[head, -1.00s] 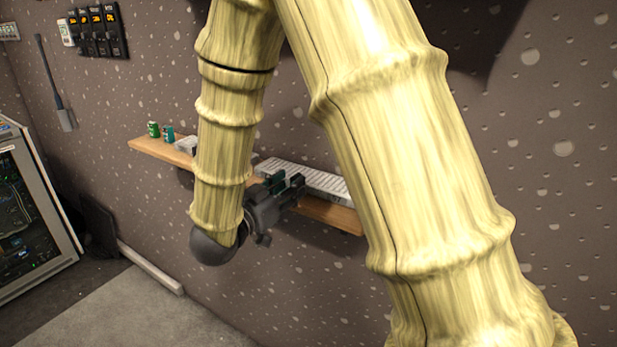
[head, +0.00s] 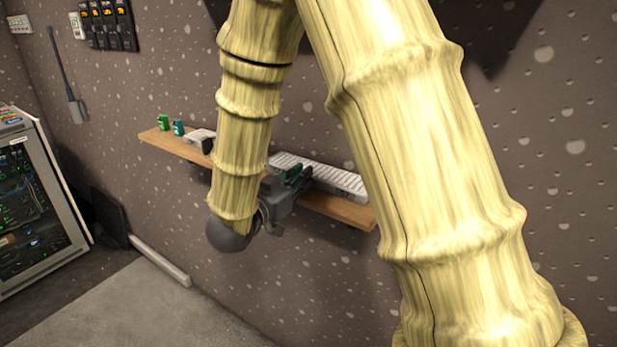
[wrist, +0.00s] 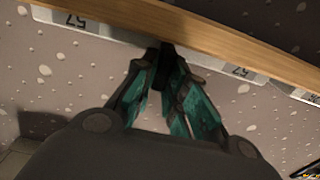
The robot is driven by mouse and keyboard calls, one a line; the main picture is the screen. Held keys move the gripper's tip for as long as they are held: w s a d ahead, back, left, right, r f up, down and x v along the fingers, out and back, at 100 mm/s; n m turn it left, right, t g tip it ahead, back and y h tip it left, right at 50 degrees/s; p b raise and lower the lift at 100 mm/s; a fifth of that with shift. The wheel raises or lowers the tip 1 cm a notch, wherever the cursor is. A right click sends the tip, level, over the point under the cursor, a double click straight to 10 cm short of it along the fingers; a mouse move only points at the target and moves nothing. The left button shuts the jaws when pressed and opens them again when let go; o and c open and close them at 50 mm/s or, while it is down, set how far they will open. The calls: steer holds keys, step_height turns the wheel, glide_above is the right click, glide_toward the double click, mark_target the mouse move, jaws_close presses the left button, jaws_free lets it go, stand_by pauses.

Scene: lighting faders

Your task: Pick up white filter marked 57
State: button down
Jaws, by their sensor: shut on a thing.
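The white filter marked 57 (head: 335,180) is a long, pale, ribbed block on the wooden wall shelf (head: 345,212). I see no clear gap between filter and shelf.
A green can (head: 163,122), a teal can (head: 178,127) and a small pale device (head: 200,138) stand on the shelf's left part. Another pale labelled piece (wrist: 305,96) shows beside the filter in the wrist view.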

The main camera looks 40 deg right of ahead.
steer(key=shift+r, duration=0.15)
steer(key=shift+r, duration=0.55)
steer(key=shift+s+a+r+b, duration=0.2)
steer(key=shift+r+b, duration=0.15)
steer(key=shift+r, duration=0.2)
steer(key=shift+s+a+r+b, duration=0.15)
steer(key=shift+r+b, duration=0.15)
steer(key=shift+r, duration=0.2)
steer(key=s+a+b, duration=0.4)
steer(key=s+a, duration=0.2)
steer(key=s, duration=0.5)
steer(key=shift+a+r, duration=0.35)
steer(key=shift+a, duration=0.05)
steer(key=b, duration=0.2)
steer(key=s+b, duration=0.1)
steer(key=b, duration=0.1)
steer(key=shift+s+a+r, duration=0.15)
steer(key=shift+a, duration=0.25)
